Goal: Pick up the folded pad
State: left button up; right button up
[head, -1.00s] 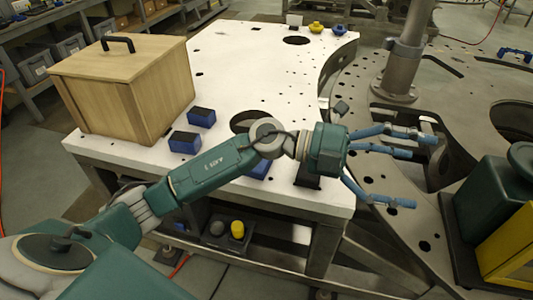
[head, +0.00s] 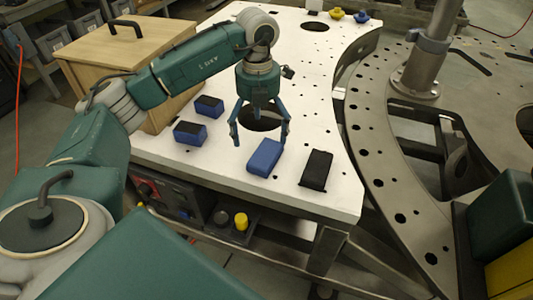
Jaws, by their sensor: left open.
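A black, flat, folded-looking piece, which looks like the folded pad (head: 316,170), lies on the white perforated plate (head: 310,100) near its front right part. A plain blue block (head: 265,157) lies just left of it, apart from it. My left gripper (head: 260,138) points down with its blue fingers spread and nothing between them. It is above the plate, close to the blue block and over the large round hole, left of the black piece. How high the fingertips are is hard to tell. My right gripper is not in view.
Two blue blocks with black tops (head: 209,106) (head: 190,132) stand left of the gripper. A wooden box with a black handle (head: 125,45) is behind them. Small yellow and blue pieces (head: 336,14) sit at the far edge. A curved metal plate (head: 400,190) lies to the right.

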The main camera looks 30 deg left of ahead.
aim_at(262, 151)
pick_arm(q)
jog(key=shift+f, duration=0.7)
jog(key=shift+d+f+p, duration=0.1)
jog(key=shift+f+p, duration=0.3)
jog(key=shift+p, duration=0.1)
jog(key=f+p, duration=0.2)
jog(key=f, duration=0.1)
jog(key=shift+d+f, duration=0.2)
jog(key=shift+f, duration=0.05)
jog(key=shift+w+f, duration=0.1)
jog(key=shift+f, duration=0.35)
jog(key=c, duration=1.3)
